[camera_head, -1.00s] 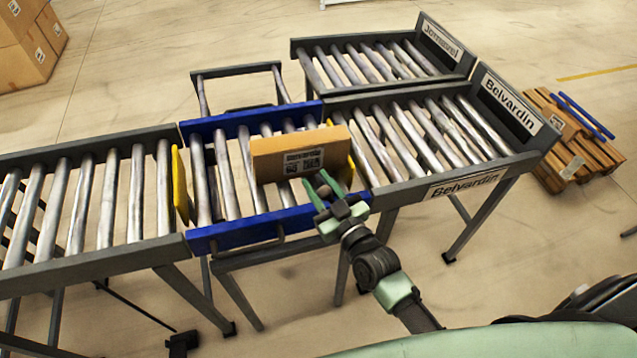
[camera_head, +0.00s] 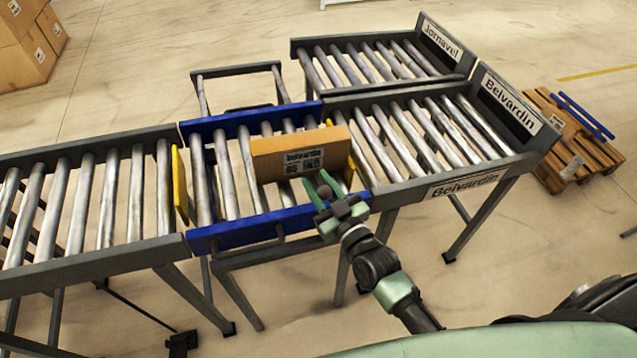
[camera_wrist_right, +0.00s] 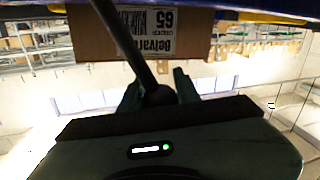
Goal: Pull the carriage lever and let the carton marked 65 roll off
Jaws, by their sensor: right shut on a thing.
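The brown carton (camera_head: 298,155) stands on the rollers of the blue carriage (camera_head: 240,234), near its right end. Its label reads Belvardin 65; it also shows upside down in the right wrist view (camera_wrist_right: 188,35). My right gripper (camera_head: 323,187) is in front of the carton at the carriage's front right. In the right wrist view, it is shut on the ball knob of the dark carriage lever (camera_wrist_right: 122,45). In the head view the lever is hidden by the fingers. My left gripper is not in view.
A yellow plate (camera_head: 179,185) stands at the carriage's left end, another (camera_head: 349,166) just right of the carton. The Belvardin roller lane (camera_head: 420,135) adjoins on the right, the Jornavel lane (camera_head: 365,62) behind it. A roller conveyor (camera_head: 90,255) adjoins on the left.

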